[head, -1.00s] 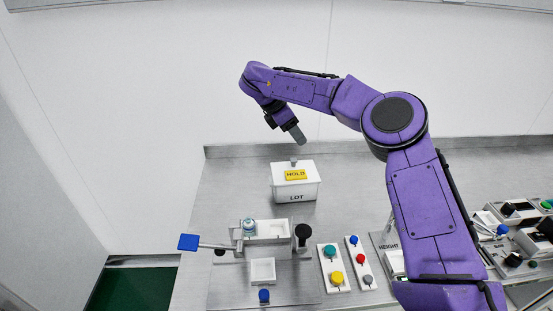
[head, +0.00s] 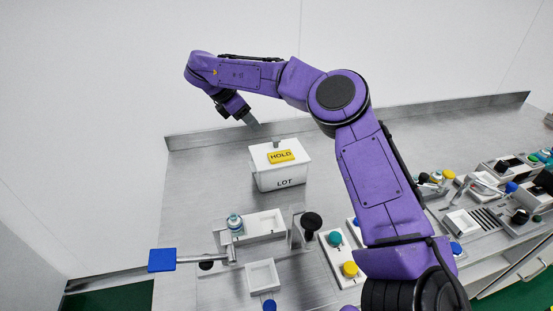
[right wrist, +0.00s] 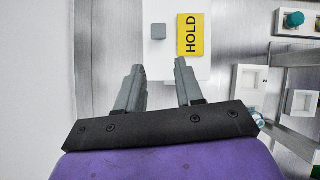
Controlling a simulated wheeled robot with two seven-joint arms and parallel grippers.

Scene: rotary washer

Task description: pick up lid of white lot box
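The white lot box (head: 282,180) stands on the steel table in the head view, with "LOT" on its front. Its white lid (head: 298,148) is on it, with a yellow HOLD label (head: 283,156) and a small grey knob (head: 276,144) behind the label. The knob (right wrist: 157,31) and label (right wrist: 191,35) also show in the right wrist view. My right gripper (head: 252,121) is above and left of the lid, not touching it. In the right wrist view its fingers (right wrist: 158,66) are apart and empty, with the knob beyond the gap. My left gripper is not in view.
In front of the box are a fixture with a white tray (head: 262,275), a lever with a blue square end (head: 162,260), a black knob (head: 311,221) and a button panel (head: 341,258). A low raised edge runs behind the box. More equipment stands at the right.

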